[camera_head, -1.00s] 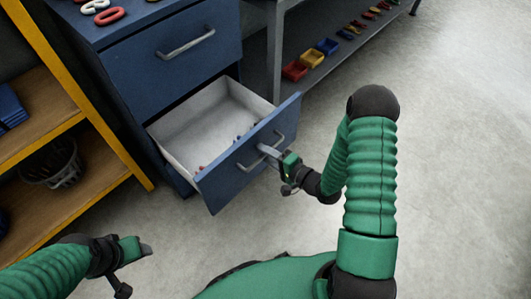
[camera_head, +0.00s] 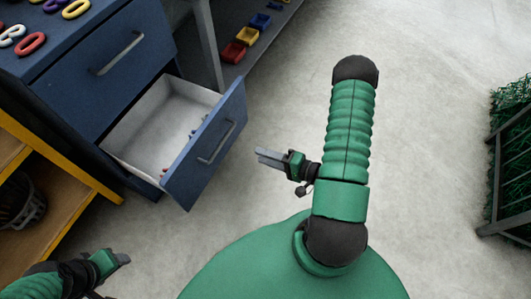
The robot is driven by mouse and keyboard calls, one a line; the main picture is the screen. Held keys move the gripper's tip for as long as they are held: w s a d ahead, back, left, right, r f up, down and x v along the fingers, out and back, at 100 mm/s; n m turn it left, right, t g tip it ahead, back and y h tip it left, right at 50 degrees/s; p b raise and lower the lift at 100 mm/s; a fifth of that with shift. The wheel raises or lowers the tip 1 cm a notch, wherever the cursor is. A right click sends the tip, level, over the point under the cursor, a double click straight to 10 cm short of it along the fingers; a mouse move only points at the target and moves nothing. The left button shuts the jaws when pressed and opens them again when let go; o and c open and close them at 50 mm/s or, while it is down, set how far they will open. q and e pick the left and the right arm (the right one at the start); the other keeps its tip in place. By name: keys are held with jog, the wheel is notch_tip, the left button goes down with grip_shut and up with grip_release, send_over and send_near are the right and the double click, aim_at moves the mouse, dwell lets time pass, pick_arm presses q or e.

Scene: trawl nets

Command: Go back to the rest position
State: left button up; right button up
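My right gripper (camera_head: 268,157) is at the middle of the head view, to the right of the open drawer (camera_head: 208,148) and apart from its handle (camera_head: 217,143). Its fingers point left toward the drawer front. They lie close together, with no object visible between them. My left gripper (camera_head: 122,258) is low at the left, with its fingers pointing right. Its finger gap is too small to judge. The drawer is pulled out of the blue cabinet (camera_head: 95,70), and a few small items lie inside it.
A yellow-edged wooden shelf (camera_head: 60,170) stands at the left with a dark basket (camera_head: 18,200). Coloured bins (camera_head: 233,52) sit on a shelf at the top. Green netting in a metal frame (camera_head: 512,150) is at the right. The floor (camera_head: 430,110) between is clear.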

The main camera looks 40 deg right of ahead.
jog(key=shift+s, duration=0.1)
dwell(0.3)
jog(key=w+d+n+g+h, duration=0.2)
jog(key=w+n+g+h, duration=0.3)
jog(key=w+n+g, duration=0.3)
jog(key=s+a+r+n+g, duration=0.4)
jog(key=s+a+r+n, duration=0.25)
jog(key=a+r, duration=0.4)
jog(key=w+a+p+v, duration=0.1)
jog(key=w+p+v, duration=0.1)
jog(key=p+v, duration=1)
jog(key=w+a+r+p+v, duration=0.1)
jog(key=w+a+p+v, duration=0.1)
jog(key=p+v, duration=1.1)
jog(key=shift+a+r+p, duration=0.2)
jog(key=shift+r+p, duration=0.05)
jog(key=shift+p, duration=0.85)
jog(key=shift+s+m, duration=0.1)
jog(key=shift+m, duration=0.15)
